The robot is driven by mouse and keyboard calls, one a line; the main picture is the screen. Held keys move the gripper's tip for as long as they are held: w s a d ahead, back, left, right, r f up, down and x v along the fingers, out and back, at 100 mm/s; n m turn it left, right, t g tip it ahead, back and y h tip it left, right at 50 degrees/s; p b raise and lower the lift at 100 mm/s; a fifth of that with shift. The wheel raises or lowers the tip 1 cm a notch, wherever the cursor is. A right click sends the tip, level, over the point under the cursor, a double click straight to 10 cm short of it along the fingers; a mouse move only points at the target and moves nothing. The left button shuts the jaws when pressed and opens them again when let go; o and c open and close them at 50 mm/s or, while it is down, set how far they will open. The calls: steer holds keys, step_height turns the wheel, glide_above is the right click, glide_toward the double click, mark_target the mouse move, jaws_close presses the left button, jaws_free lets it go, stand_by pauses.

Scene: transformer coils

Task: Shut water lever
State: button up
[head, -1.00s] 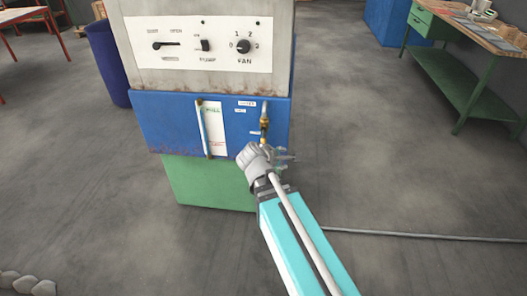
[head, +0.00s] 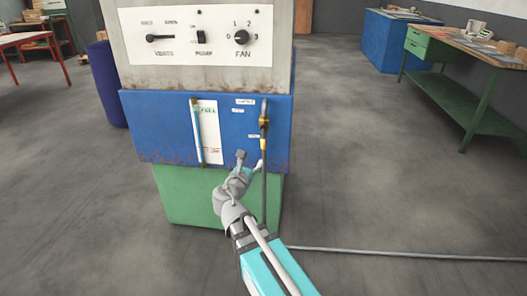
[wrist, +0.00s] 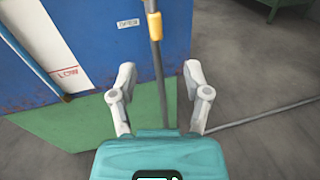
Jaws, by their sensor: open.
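The water valve (head: 264,122), with brass-coloured fittings and a small upright piece at its top that may be the lever, is at the right side of the blue panel in the head view. A thin grey pipe runs down from its lower fitting. That pipe also shows in the wrist view (wrist: 158,75), with a yellow fitting (wrist: 154,26) above. My gripper (head: 251,162) is open and empty, below the valve and in front of the panel. In the wrist view its fingers (wrist: 159,83) appear either side of the pipe; contact cannot be told. The valve's upper part is outside the wrist view.
The blue section (head: 150,125) carries a level gauge (head: 206,130) left of the valve. A grey control panel (head: 180,35) is above, a green base (head: 180,195) below. A grey pipe (head: 400,255) lies along the floor at right.

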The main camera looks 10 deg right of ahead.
mark_target(263, 143)
steer(key=shift+a+f+n, duration=0.15)
steer(key=shift+a+n, duration=0.1)
steer(key=shift+n, duration=0.15)
steer(key=shift+w, duration=0.15)
steer(key=x, duration=1.3)
steer(key=shift+w+d, duration=0.2)
steer(key=shift+w, duration=0.1)
steer(key=c, duration=0.8)
jaws_close()
steer(key=shift+d, duration=0.1)
